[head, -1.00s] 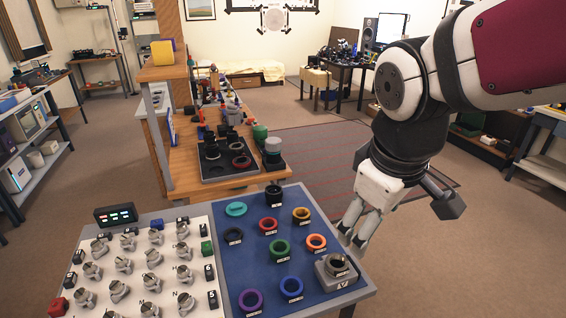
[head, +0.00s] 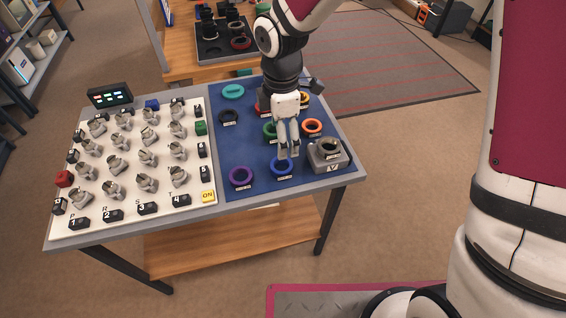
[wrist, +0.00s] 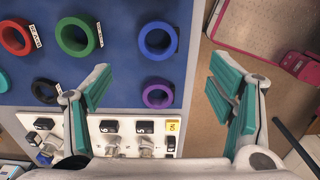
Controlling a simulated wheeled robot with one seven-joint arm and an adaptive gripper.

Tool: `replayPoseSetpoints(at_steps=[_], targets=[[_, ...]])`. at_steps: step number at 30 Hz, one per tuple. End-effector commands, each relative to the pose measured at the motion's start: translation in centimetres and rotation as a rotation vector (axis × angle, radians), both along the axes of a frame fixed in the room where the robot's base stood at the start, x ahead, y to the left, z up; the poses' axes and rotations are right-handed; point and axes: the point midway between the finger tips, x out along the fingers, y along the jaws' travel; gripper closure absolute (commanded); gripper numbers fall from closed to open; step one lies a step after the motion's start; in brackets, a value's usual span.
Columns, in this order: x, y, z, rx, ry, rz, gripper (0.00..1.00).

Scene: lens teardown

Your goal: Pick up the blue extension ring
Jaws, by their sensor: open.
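The blue extension ring (head: 273,168) lies flat on the blue mat (head: 236,150), near its front edge in the head view. It also shows in the wrist view (wrist: 143,42), upper middle, with its hole visible. My gripper (head: 289,154) points down over the mat, close behind the blue ring in the head view. Its teal-padded fingers (wrist: 160,82) are spread wide in the wrist view, with nothing between them. The ring appears beyond the fingertips, still on the mat. The exact height of my gripper above the mat is hard to tell.
Near the blue ring are a purple ring (wrist: 147,95), a green ring (wrist: 61,38) and an orange ring (head: 304,127). A grey block holder (head: 327,161) stands just right of it. A white panel with several grey knobs (head: 130,178) fills the table's left side.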

Motion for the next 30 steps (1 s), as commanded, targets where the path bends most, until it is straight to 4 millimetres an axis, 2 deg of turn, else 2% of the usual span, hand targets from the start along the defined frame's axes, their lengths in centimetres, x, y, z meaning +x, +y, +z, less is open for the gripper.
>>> replayPoseSetpoints(at_steps=[3, 9, 17, 25, 30], targets=[[-0.1, 0.0, -2.6, -0.001, 0.005, -0.001, 0.24], [-0.1, 0.0, -5.7, -0.001, 0.004, -0.002, 0.24], [-0.1, 0.0, -7.5, -0.001, 0.002, -0.002, 0.24], [0.1, 0.1, -11.2, -0.002, 0.003, -0.004, 0.24], [0.2, 0.1, -11.9, 0.0, 0.0, -0.003, 0.24]])
